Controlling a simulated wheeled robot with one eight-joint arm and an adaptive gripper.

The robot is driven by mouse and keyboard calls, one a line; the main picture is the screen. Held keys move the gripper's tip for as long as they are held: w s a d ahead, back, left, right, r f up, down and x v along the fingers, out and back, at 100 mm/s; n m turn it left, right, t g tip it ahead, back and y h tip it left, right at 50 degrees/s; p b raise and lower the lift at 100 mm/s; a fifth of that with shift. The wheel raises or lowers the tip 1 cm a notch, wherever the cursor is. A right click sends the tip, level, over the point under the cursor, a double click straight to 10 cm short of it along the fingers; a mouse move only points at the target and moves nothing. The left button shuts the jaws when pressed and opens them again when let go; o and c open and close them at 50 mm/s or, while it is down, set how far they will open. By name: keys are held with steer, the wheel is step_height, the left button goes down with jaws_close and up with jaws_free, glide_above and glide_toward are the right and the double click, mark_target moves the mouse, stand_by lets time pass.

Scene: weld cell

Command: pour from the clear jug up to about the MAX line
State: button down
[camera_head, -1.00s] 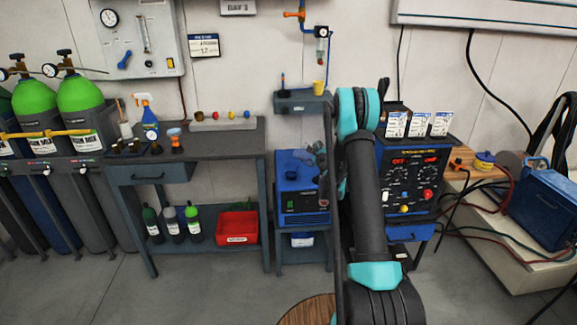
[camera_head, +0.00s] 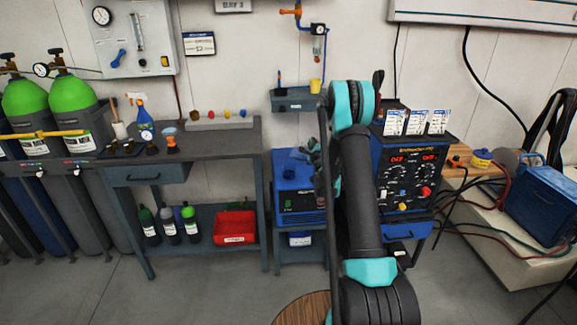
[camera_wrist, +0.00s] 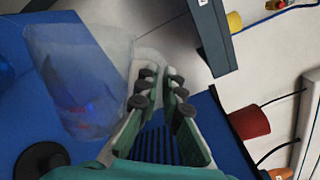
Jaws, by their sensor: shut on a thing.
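The clear jug (camera_wrist: 82,80) is see-through and fills the upper left of the wrist view. My gripper (camera_wrist: 158,85) is shut on the jug's pale handle (camera_wrist: 150,57), with the dark finger pads on either side of it. The jug is over the blue unit (camera_wrist: 25,110), and a round black part (camera_wrist: 40,160) shows on that unit below it. In the head view the blue unit (camera_head: 297,205) stands on a cart, with my gripper (camera_head: 306,160) above it, partly behind my arm. The MAX line and the level inside the jug cannot be made out.
A small grey wall shelf (camera_head: 296,101) with a yellow cup (camera_head: 315,86) hangs close above my gripper. The welding power source (camera_head: 409,175) stands to the right. A workbench (camera_head: 220,143) with a red bin (camera_head: 235,227) is at left.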

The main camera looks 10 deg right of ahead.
steer(key=shift+a+r+n, duration=0.65)
steer(key=shift+r+n, duration=0.1)
steer(key=shift+n, duration=0.15)
stand_by(1.7)
steer(key=shift+d, duration=0.35)
stand_by(0.6)
